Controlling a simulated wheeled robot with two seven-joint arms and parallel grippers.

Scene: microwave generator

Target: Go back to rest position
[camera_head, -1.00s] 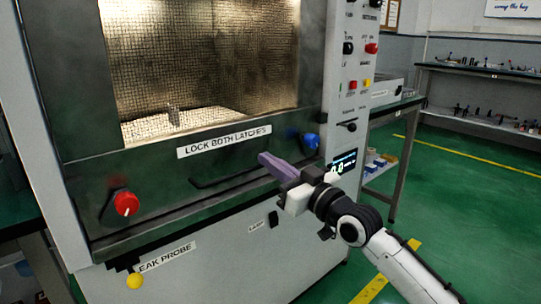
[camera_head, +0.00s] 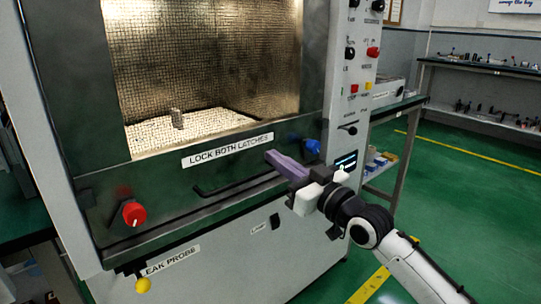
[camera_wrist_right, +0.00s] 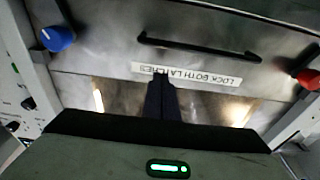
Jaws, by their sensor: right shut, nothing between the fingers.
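My right gripper (camera_head: 272,156) is shut and empty. It is in front of the microwave generator's door, just right of the black handle bar (camera_head: 240,184) and left of the blue latch knob (camera_head: 312,147). In the right wrist view its dark fingers (camera_wrist_right: 160,85) are together in front of the door, below the label "LOCK BOTH LATCHES" (camera_wrist_right: 187,74). The blue knob (camera_wrist_right: 57,38) is at the left there and the red knob (camera_wrist_right: 308,79) at the right. My left gripper is not in view.
The door's mesh window (camera_head: 205,60) shows a lit chamber with a small grey cylinder (camera_head: 177,119) inside. The red knob (camera_head: 133,214) and a yellow ball (camera_head: 143,286) are at lower left. A control panel (camera_head: 358,80) is right of the door. Green floor (camera_head: 480,200) is open at right.

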